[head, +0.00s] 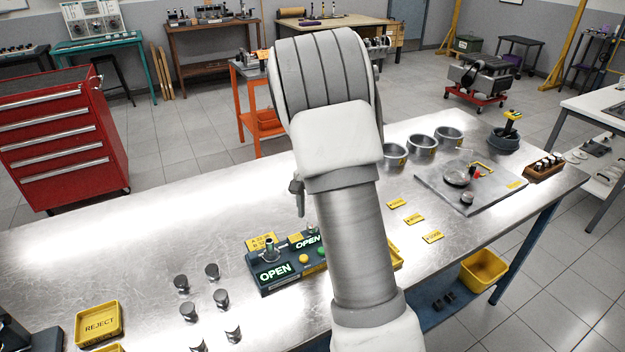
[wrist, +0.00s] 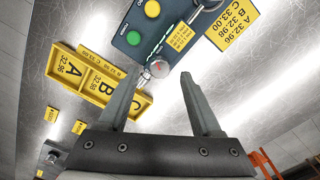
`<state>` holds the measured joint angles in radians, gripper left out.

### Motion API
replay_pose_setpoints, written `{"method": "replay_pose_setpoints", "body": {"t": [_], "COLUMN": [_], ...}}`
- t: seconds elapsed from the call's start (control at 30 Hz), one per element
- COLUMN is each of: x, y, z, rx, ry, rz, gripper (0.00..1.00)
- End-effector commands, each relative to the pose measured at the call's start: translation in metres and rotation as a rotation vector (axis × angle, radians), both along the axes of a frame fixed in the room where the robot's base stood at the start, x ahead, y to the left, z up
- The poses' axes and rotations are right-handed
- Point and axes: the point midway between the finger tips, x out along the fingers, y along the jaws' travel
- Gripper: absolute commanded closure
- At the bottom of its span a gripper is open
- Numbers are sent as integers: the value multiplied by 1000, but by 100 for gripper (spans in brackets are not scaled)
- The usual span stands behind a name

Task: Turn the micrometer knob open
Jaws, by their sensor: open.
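The micrometer station is a dark box (head: 290,272) on the steel bench, with lit OPEN signs, buttons and a metal post (head: 269,249). Its dark panel (wrist: 135,45) also shows in the wrist view, with a yellow and a green button. A small shiny round knob (wrist: 159,68) with a reddish patch sits at the panel's near end. My gripper (wrist: 160,74) is open, its fingertips on either side of this knob in the picture. I cannot tell whether they touch it. In the head view my arm hides the right part of the station and most of the gripper.
A yellow tray (wrist: 130,103) marked with letters lies left of the fingers in the wrist view. Several metal cylinders (head: 189,311) stand left of the station, by a yellow REJECT tray (head: 99,322). A grey plate (head: 440,192) with parts lies at the right.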

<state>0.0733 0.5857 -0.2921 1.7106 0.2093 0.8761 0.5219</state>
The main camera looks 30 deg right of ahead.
Motion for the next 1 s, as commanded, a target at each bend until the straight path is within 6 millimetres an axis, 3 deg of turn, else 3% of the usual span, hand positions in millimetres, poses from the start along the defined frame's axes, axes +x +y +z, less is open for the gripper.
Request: {"method": "replay_pose_setpoints", "body": {"t": [0.3,0.5,0.7,1.0], "x": [1,1,0,0], "y": [0,0,0,0], "z": [81,123,146,150], "rx": [-1,-2,-1,-1], "ry": [-7,-5,-2,-1], "rz": [1,0,0,-1], "gripper": [34,34,34,34]}}
